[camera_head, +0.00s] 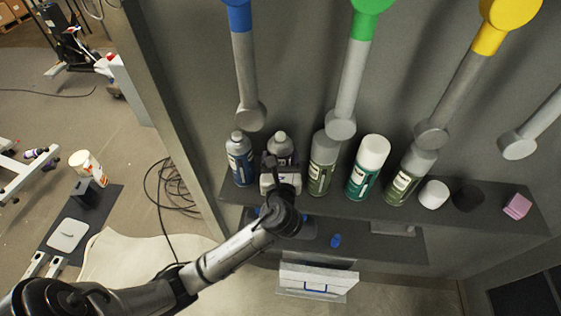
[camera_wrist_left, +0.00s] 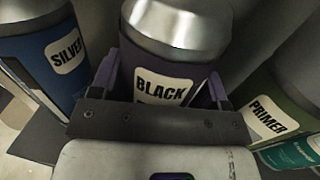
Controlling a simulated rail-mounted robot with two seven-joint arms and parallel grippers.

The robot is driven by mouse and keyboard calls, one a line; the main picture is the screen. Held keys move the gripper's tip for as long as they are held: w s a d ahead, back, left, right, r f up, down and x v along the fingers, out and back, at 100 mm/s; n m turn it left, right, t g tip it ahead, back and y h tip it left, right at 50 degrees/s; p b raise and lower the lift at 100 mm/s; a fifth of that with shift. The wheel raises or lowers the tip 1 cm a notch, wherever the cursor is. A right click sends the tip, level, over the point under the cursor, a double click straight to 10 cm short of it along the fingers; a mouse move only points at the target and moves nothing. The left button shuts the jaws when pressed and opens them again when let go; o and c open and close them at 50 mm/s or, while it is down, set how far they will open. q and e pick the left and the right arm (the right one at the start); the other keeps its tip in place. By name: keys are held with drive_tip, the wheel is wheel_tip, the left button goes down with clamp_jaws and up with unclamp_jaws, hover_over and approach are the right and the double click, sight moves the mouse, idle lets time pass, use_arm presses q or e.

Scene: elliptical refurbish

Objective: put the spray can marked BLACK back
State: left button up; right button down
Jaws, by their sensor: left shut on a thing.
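The spray can marked BLACK (camera_wrist_left: 165,85) has a purple body and a grey domed top; its top (camera_head: 280,143) shows in the head view above my gripper. My left gripper (camera_head: 281,166) is shut on this can, with its fingers on both sides of the body in the left wrist view. The can is upright at the shelf (camera_head: 410,213), in the row between the blue SILVER can (camera_wrist_left: 48,62) and the green PRIMER can (camera_wrist_left: 280,110). Its base is hidden by my gripper, so I cannot tell whether it touches the shelf. My right gripper is not in view.
The blue can (camera_head: 239,158) stands close on the left and a dark green can (camera_head: 322,165) on the right. Further right are a teal can (camera_head: 367,167), another green can (camera_head: 409,175), a white cap (camera_head: 433,194) and a pink block (camera_head: 517,206). Grey-handled tools hang above.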

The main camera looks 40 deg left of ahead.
use_arm(q)
drive_tip(key=shift+w+a+f, duration=0.15)
drive_tip(key=shift+w+f, duration=0.05)
drive_tip(key=shift+f, duration=0.2)
drive_tip(key=shift+f, duration=0.1)
drive_tip(key=o, duration=1)
drive_tip(key=shift+f, duration=0.1)
